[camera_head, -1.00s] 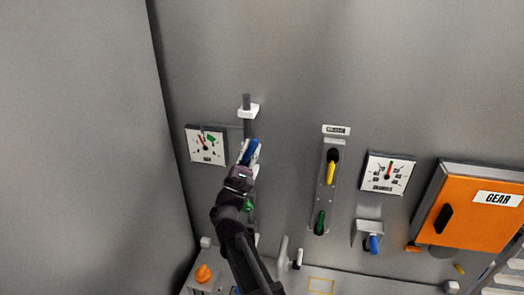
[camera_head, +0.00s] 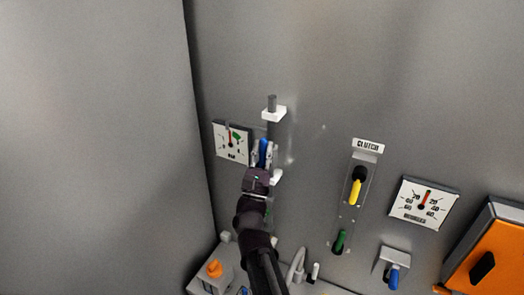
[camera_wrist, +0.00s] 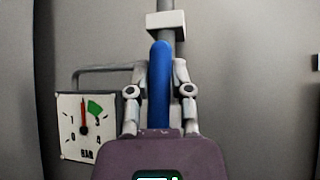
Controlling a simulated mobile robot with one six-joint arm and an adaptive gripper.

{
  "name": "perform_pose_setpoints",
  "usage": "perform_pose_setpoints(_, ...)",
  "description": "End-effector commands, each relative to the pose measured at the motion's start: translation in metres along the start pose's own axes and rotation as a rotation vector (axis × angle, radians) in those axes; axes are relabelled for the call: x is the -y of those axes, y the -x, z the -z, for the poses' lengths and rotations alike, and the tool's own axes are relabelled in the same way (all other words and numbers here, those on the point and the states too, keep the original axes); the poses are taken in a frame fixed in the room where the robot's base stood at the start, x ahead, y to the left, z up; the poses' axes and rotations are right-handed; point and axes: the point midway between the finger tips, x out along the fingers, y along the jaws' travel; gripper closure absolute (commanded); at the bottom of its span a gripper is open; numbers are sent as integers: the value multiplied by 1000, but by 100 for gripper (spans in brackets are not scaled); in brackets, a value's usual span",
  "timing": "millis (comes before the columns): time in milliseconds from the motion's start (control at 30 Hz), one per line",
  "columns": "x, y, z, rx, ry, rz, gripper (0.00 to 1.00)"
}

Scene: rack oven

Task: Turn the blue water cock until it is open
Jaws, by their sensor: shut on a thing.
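The blue water cock (camera_head: 263,152) is a blue lever in front of a vertical grey pipe (camera_head: 273,135) on the wall. In the wrist view the blue lever (camera_wrist: 160,85) stands upright, in line with the pipe. My gripper (camera_head: 262,157) is shut on it, with one finger on each side; in the wrist view the fingertips (camera_wrist: 160,68) flank the lever. The lever's lower end is hidden behind my gripper. A square BAR gauge (camera_head: 232,143) is left of the cock; its needle points about straight up, left of a green sector (camera_wrist: 95,107).
A white bracket (camera_head: 274,114) holds the pipe above the cock. To the right are a clutch panel with a yellow lever (camera_head: 355,192), a second gauge (camera_head: 424,203) and an orange box (camera_head: 490,255). A box with an orange knob (camera_head: 214,268) stands below left.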

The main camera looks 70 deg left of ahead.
Motion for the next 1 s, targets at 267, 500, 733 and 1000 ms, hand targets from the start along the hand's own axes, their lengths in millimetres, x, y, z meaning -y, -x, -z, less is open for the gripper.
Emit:
perform_pose_setpoints(267,-14,3,-2,-4,-16,-10,100)
perform_pose_setpoints(500,-20,5,-4,-3,-22,-17,39)
perform_pose_setpoints(733,-21,5,-4,-2,-23,-18,39)
perform_pose_setpoints(1000,-21,5,-4,-2,-22,-18,39)
